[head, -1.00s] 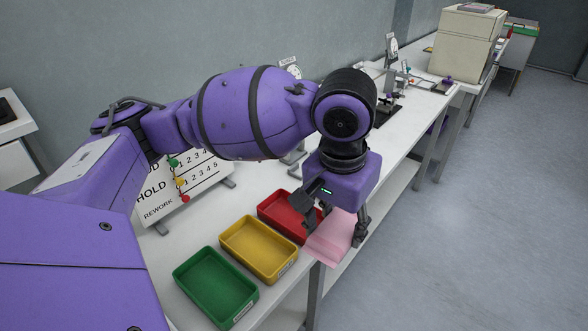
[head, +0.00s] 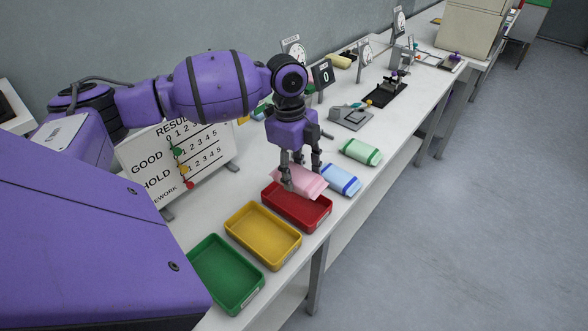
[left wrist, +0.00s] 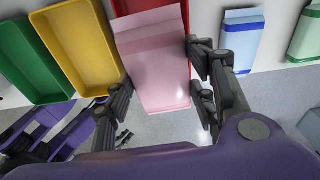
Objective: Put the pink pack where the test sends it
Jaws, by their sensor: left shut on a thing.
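The pink pack (head: 300,181) is held by my left gripper (head: 302,184), above the red tray (head: 305,215). In the left wrist view the pink pack (left wrist: 152,62) lies between the two fingers (left wrist: 160,90) and covers much of the red tray (left wrist: 122,8). My left gripper is shut on it. The yellow tray (head: 262,236) and the green tray (head: 226,274) stand in a row towards the near end of the table. A results board (head: 180,155) with GOOD, HOLD and REWORK rows stands behind the trays. My right gripper is not in view.
A blue pack (head: 341,180) and a green pack (head: 361,152) lie on the table beyond the red tray. A grey device (head: 350,117) and a small dark display (head: 323,76) stand farther back. The table's front edge runs close to the trays.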

